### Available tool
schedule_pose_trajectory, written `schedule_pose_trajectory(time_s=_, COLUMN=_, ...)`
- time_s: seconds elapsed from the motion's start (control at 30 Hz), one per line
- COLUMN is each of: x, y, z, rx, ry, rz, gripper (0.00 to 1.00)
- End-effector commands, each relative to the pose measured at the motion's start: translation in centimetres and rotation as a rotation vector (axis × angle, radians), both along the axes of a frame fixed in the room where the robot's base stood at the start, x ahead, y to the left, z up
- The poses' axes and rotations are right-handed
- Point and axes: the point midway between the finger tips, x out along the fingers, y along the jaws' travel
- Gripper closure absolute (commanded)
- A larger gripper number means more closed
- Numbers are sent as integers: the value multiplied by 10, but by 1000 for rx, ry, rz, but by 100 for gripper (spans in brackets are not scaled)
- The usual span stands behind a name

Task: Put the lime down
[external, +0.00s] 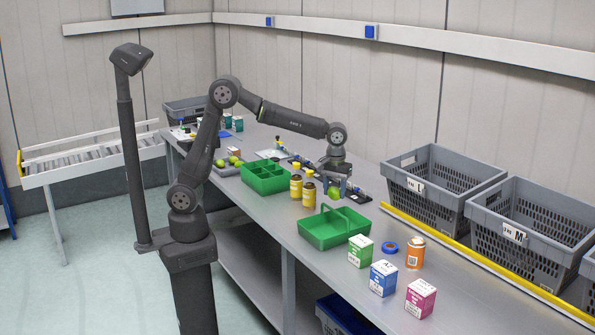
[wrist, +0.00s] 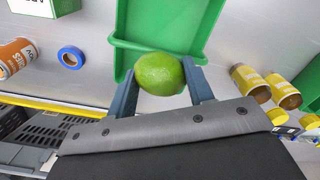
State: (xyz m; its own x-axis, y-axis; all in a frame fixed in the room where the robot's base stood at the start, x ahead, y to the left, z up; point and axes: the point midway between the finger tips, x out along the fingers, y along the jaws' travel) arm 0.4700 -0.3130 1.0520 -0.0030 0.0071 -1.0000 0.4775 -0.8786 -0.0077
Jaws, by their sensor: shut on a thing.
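A green lime (wrist: 160,74) is held between the two fingers of my gripper (wrist: 163,84) in the wrist view. In the external view the lime (external: 333,193) hangs below my gripper (external: 334,184), above the bench. A green tray with a handle (external: 312,232) stands just in front of the lime in the external view. In the wrist view the tray (wrist: 120,45) lies beyond the lime. The lime's height above the bench is hard to tell. More limes (external: 234,161) lie farther back on the bench.
Yellow-capped bottles (external: 309,194) and a divided green tray (external: 265,177) stand left of my gripper. An orange can (external: 415,253), blue tape roll (external: 390,247) and green, blue (external: 383,278) and pink boxes stand at right. Grey crates (external: 440,180) line the back behind a yellow edge.

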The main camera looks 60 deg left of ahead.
Motion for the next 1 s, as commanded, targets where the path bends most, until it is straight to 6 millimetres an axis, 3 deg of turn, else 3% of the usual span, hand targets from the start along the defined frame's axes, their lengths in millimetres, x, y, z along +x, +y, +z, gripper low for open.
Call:
schedule_pose_trajectory(time_s=0.23, x=11, y=5, z=-13, rx=0, ry=1, rz=-1, gripper=75)
schedule_pose_trajectory(time_s=0.5, x=10, y=5, z=-47, rx=-1, ry=0, rz=-1, gripper=75)
schedule_pose_trajectory(time_s=0.83, x=10, y=5, z=-50, rx=-1, ry=0, rz=-1, gripper=75)
schedule_pose_trajectory(time_s=0.87, x=10, y=5, z=-50, rx=-1, ry=0, rz=-1, gripper=51)
schedule_pose_trajectory(time_s=0.97, x=10, y=5, z=-49, rx=-1, ry=-2, rz=-1, gripper=31)
schedule_pose_trajectory(time_s=1.0, x=10, y=5, z=-49, rx=-1, ry=-2, rz=-1, gripper=31)
